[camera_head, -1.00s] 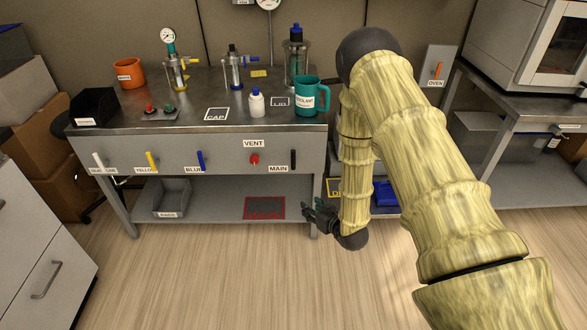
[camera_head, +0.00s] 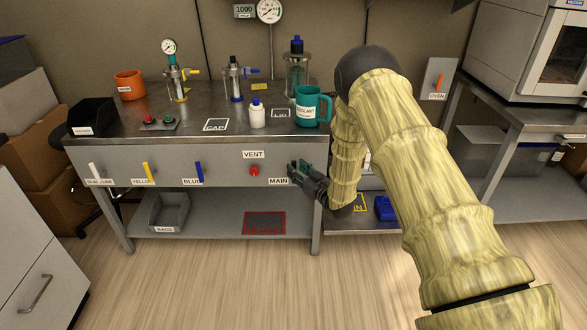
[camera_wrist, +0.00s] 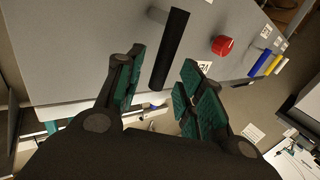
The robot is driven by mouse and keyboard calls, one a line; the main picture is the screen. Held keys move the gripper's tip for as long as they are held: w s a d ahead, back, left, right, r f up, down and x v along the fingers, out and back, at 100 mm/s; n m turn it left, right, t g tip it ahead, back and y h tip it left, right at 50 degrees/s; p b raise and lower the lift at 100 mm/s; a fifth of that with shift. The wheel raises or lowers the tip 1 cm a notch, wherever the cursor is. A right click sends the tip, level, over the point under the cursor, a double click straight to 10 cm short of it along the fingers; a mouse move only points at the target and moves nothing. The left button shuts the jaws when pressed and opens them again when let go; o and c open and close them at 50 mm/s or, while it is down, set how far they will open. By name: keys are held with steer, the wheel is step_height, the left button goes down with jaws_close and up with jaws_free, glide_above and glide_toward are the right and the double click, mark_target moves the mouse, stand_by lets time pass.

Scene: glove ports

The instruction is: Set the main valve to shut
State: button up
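The main valve's black lever (camera_wrist: 171,45) juts from the grey bench front in the wrist view, its lower end between my fingers. In the head view my gripper hides most of it, just beside the MAIN label (camera_head: 278,181). A second earlier it hung upright there. My gripper (camera_head: 299,168) is open at the bench front. In the wrist view its green-padded fingers (camera_wrist: 163,78) stand on either side of the lever with gaps showing. I cannot tell whether either finger touches it.
The red VENT knob (camera_head: 254,170) sits left of the main valve, followed by the blue lever (camera_head: 199,172), yellow lever (camera_head: 148,172) and white lever (camera_head: 95,170). A teal coolant mug (camera_head: 312,106) stands on the bench above. Floor in front is clear.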

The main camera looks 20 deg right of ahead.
steer(key=shift+x, duration=1.4)
jaws_close()
